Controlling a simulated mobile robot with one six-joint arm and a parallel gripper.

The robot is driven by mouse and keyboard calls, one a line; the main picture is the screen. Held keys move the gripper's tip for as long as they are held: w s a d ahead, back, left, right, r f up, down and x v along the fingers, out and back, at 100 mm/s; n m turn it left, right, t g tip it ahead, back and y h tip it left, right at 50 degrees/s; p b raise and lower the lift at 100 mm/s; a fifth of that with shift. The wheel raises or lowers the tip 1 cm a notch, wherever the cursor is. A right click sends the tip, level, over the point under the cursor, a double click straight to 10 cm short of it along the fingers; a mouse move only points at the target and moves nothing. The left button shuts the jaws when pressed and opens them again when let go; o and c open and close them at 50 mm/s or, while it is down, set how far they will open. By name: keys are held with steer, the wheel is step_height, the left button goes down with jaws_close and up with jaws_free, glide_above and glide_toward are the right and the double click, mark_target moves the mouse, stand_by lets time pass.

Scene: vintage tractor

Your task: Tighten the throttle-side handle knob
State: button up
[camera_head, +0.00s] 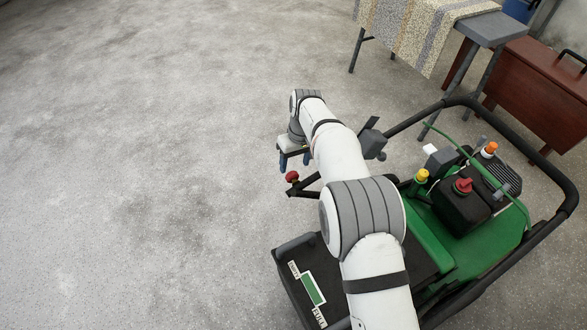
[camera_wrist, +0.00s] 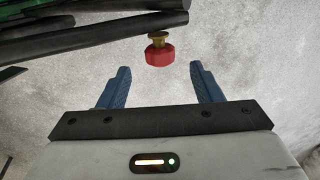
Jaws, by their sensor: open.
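A red knob (camera_wrist: 159,56) on a brass-coloured stem (camera_wrist: 158,37) hangs under the end of a dark tube (camera_wrist: 110,27) in the wrist view. My gripper (camera_wrist: 160,80) is open, with its two blue fingers spread below the knob in the picture. The knob lies between the lines of the fingers, a little beyond their tips, and nothing is held. In the head view the red knob (camera_head: 292,177) shows near the end of the dark handle tube, just below my gripper (camera_head: 294,163). Whether the fingers touch it cannot be told there, but they look apart in the wrist view.
The green machine (camera_head: 430,240) with a black handle frame (camera_head: 562,180) stands at the right. Its engine carries a red cap (camera_head: 464,185), a yellow cap (camera_head: 422,175) and an orange cap (camera_head: 490,148). A table (camera_head: 490,30) and a red-brown cabinet (camera_head: 535,85) stand behind. The floor at left is clear.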

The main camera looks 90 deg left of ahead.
mark_target(294, 174)
steer(key=shift+w+r, duration=0.15)
steer(key=shift+r, duration=1)
steer(key=shift+r, duration=0.1)
steer(key=p, duration=0.3)
steer(key=shift+r, duration=0.35)
steer(key=shift+d+f+p, duration=0.1)
steer(key=shift+p, duration=0.55)
steer(key=f, duration=0.8)
steer(key=shift+s+d+f, duration=0.2)
steer(key=shift+s, duration=0.2)
